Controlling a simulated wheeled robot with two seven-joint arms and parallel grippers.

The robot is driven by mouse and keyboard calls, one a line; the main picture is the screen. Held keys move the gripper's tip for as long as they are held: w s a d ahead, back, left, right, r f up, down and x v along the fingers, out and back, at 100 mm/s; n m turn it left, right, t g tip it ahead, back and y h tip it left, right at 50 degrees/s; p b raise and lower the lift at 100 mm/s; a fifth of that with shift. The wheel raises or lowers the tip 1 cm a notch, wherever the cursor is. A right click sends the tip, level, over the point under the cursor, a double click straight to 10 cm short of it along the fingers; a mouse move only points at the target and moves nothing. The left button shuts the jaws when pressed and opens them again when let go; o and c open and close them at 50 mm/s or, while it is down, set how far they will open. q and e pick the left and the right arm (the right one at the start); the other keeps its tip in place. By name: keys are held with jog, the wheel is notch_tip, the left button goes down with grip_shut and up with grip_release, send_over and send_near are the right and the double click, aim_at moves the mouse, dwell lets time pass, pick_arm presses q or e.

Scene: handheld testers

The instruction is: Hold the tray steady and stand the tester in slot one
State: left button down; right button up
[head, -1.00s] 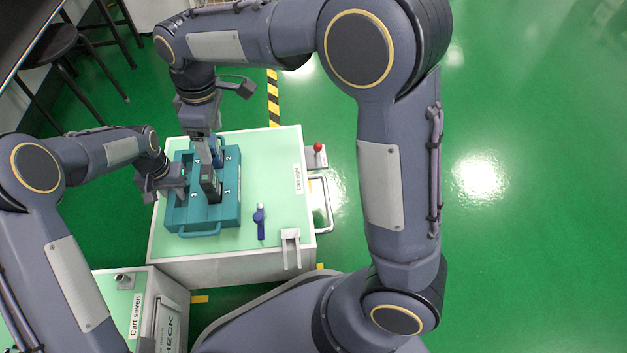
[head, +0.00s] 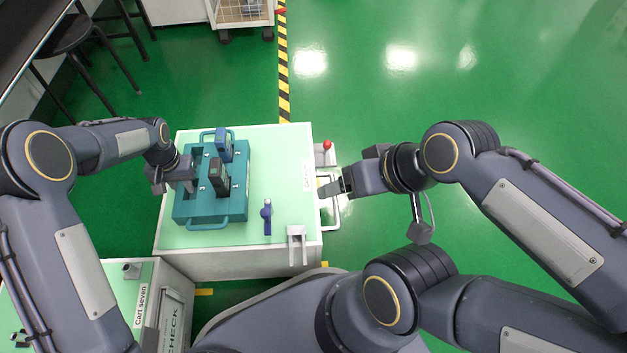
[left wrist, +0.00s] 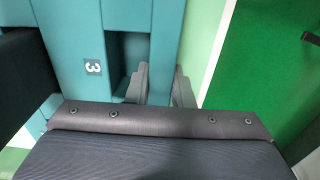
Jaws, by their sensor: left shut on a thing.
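The teal tray (head: 208,212) lies on the pale green top of a cart. A dark tester (head: 219,175) stands upright in a middle slot, and a blue tester (head: 224,147) stands behind it. I cannot read their slot numbers. My left gripper (head: 190,178) is shut on the tray's left wall. In the left wrist view its fingers (left wrist: 160,88) straddle that wall, beside an empty slot (left wrist: 128,55) and a label reading 3 (left wrist: 93,67). My right gripper (head: 335,188) is clear of the tray, past the cart's right edge, with nothing visible in it; its jaw opening is unclear.
A small blue tool (head: 267,216) and a grey bracket (head: 297,243) are at the cart's front right. A red knob (head: 327,145) and a white handle (head: 333,215) are on its right side. Another cart (head: 143,272) stands at front left. Green floor is open at right.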

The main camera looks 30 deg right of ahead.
dwell(0.3)
pick_arm(q)
jog(key=c, duration=1.2)
grip_release()
jog(key=shift+r, duration=0.15)
